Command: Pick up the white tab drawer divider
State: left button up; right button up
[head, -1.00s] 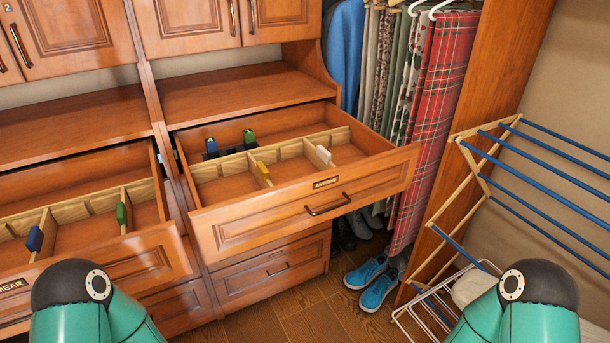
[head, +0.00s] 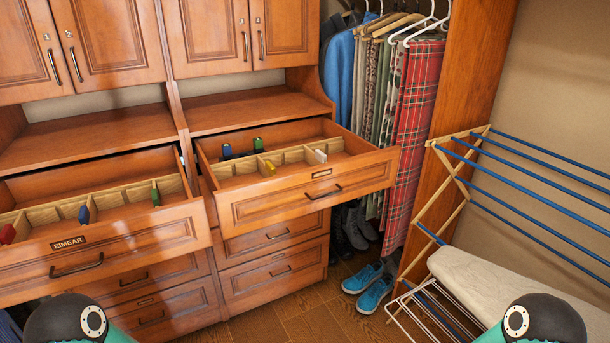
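The white tab drawer divider (head: 320,156) stands in the open right-hand drawer (head: 305,197), at the right end of a row of wooden compartments. A yellow tab divider (head: 269,167) stands to its left in the same drawer. My two arms show only as dark and teal links at the bottom left and bottom right corners. Neither gripper is in view.
The open left drawer (head: 120,245), labelled EIMEAR, holds red, blue and green tabs. Hanging clothes (head: 415,130), blue shoes (head: 368,287), a drying rack (head: 450,190) and an ironing board (head: 500,285) are on the right. Bare wood floor (head: 300,320) shows in front.

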aim_at(318, 158)
jog(key=z, duration=0.2)
jog(key=i, duration=0.85)
jog(key=u, duration=0.1)
